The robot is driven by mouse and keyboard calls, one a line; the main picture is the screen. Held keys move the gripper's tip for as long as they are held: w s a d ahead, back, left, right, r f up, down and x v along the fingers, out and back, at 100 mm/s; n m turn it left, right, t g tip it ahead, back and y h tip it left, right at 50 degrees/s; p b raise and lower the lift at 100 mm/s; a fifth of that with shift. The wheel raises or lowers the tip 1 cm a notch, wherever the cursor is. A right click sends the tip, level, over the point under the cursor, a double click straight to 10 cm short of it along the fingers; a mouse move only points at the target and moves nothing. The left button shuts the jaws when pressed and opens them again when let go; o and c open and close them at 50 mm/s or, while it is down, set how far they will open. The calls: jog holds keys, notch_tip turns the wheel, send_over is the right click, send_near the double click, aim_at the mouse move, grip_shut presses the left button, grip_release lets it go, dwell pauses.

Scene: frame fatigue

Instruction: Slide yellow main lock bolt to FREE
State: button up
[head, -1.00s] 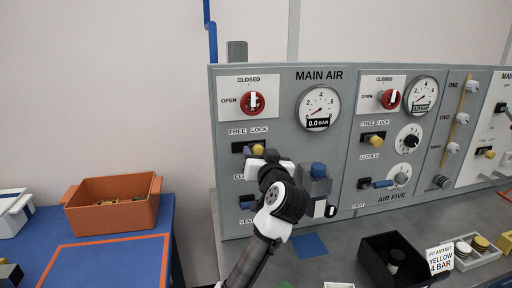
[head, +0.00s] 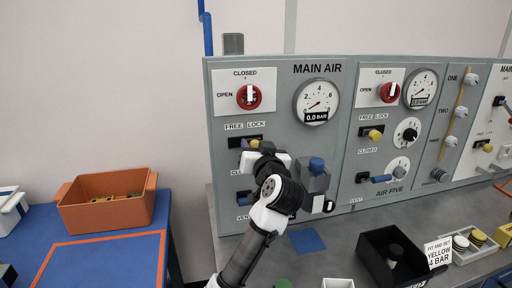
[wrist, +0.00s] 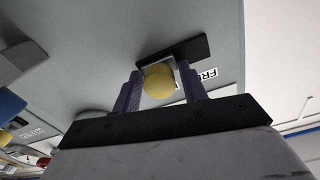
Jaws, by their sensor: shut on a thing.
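The yellow main lock bolt (head: 255,143) sits in its dark slot (head: 233,142) under the FREE and LOCK labels on the MAIN AIR panel. In the head view its knob is toward the LOCK side and partly hidden by my gripper (head: 250,145). In the wrist view the yellow knob (wrist: 158,82) is between the two purple fingers of my gripper (wrist: 160,88), which is shut on it. There the dark slot (wrist: 190,51) extends right from the knob, toward the FREE label (wrist: 209,75).
A red valve knob (head: 249,97) and a gauge reading 0.0 BAR (head: 317,102) are above. A grey block with a blue cap (head: 316,164) stands right of my gripper. My wrist hides part of the CLOSED label and lower slot. A black bin (head: 390,255) is on the bench.

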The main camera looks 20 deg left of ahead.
aim_at(237, 142)
jog(key=shift+s+a+b, duration=0.25)
jog(key=shift+s+a, duration=0.3)
jog(key=shift+a, duration=0.3)
jog(key=shift+s+a+b, duration=0.25)
jog(key=shift+s+a, duration=0.3)
jog(key=shift+a, duration=0.3)
jog(key=o, duration=1.1)
jog(key=shift+a, duration=0.1)
jog(key=shift+s+f, duration=0.1)
